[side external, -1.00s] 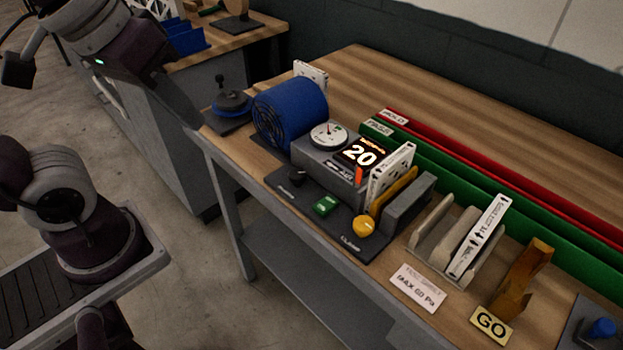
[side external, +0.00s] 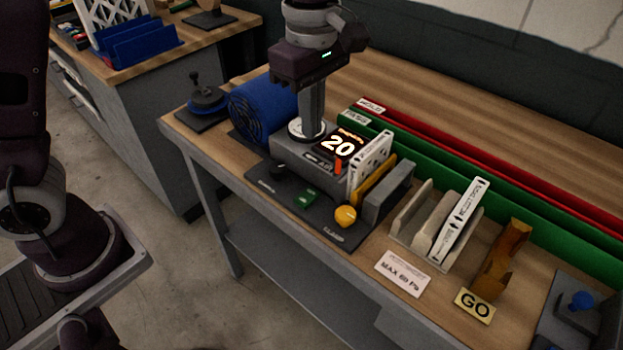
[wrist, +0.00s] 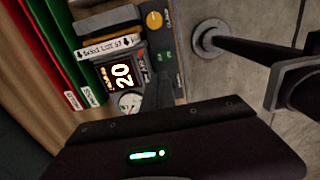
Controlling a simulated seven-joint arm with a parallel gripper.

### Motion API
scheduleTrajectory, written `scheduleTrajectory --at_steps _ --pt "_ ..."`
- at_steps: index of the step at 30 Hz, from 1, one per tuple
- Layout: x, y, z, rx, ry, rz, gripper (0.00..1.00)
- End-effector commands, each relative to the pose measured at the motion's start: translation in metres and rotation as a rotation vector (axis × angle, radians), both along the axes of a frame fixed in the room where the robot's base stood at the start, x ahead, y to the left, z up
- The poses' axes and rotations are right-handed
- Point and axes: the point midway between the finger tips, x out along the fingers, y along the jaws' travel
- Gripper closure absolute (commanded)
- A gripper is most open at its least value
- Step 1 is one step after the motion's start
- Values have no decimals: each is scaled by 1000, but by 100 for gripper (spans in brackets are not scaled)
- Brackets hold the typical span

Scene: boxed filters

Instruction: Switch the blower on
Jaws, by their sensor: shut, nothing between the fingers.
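The blower (side external: 262,108) is a blue ribbed drum at the back left of a grey test unit (side external: 290,153). The unit carries a display (side external: 340,147) reading 20 and a round dial gauge. In front, a dark panel holds a black knob (side external: 281,172), a green button (side external: 306,197) and a yellow knob (side external: 345,216). In the wrist view, the display (wrist: 120,73), green button (wrist: 168,57) and yellow knob (wrist: 154,19) show. My gripper (side external: 308,130) is shut and empty, pointing down over the unit, partly hiding the gauge; contact is unclear.
A white-framed filter (side external: 369,160) stands upright in the unit. A beige rack (side external: 425,225) holds another filter (side external: 462,222). Red and green bins (side external: 455,170) run along the back. A wooden block (side external: 500,258), a GO sign (side external: 474,306) and a MAX card (side external: 403,273) are at right.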

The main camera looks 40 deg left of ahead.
Motion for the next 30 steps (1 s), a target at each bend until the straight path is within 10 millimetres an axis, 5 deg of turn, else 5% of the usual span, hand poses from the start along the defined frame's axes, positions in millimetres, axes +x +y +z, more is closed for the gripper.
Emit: scheduleTrajectory --at_steps 18,30 --pt "-1 1 -118 1 6 -1 100" --pt "0 0 -139 0 0 -2 100"
